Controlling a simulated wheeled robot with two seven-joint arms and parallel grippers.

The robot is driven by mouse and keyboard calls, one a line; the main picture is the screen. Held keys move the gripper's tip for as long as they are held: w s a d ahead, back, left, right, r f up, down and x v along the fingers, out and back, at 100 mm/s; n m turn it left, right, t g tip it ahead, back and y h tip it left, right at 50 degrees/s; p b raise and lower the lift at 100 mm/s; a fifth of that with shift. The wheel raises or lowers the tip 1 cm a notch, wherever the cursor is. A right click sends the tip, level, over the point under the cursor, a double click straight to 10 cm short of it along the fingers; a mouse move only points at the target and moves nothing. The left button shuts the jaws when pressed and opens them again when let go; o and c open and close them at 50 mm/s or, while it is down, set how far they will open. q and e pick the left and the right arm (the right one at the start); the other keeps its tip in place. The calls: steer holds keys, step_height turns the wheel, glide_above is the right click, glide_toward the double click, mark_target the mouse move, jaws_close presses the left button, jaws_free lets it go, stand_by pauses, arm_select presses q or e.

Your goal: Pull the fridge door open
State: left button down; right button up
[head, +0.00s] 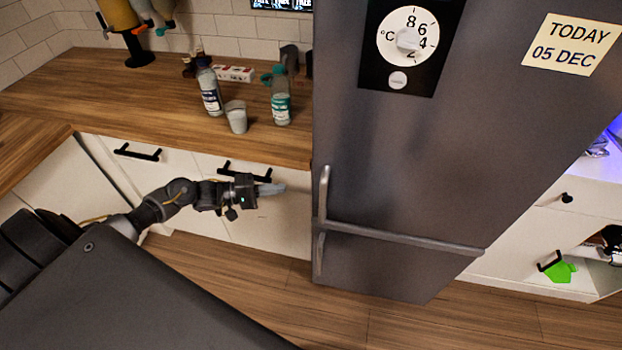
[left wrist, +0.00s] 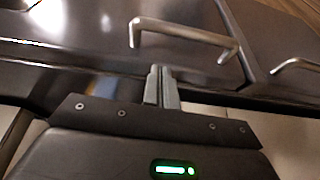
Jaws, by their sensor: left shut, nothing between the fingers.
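The fridge is a tall dark grey cabinet with an upper fridge door (head: 400,160) and a lower door (head: 370,265), both shut. The upper door's metal handle (head: 324,194) is a vertical bar at its left edge; it also shows in the left wrist view (left wrist: 185,30), just beyond the fingers. A second handle (head: 319,254) sits below it on the lower door. My left gripper (head: 272,189) is shut and empty, left of the upper handle and apart from it. Its closed fingers show in the left wrist view (left wrist: 161,88). My right gripper is not in view.
A wooden counter (head: 150,90) with bottles (head: 281,100) and a cup (head: 236,116) stands left of the fridge, above white drawers with black handles (head: 245,171). White drawers (head: 530,245) stand at the right, one open. The wooden floor (head: 400,330) before the fridge is clear.

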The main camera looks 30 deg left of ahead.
arm_select(q)
steer(key=r+p+x, duration=0.1)
steer(key=p+x, duration=0.2)
steer(key=x, duration=0.7)
steer(key=shift+s+d+r+h, duration=0.2)
steer(key=shift+r+h, duration=0.05)
steer(key=shift+h, duration=0.05)
steer(key=shift+d, duration=0.1)
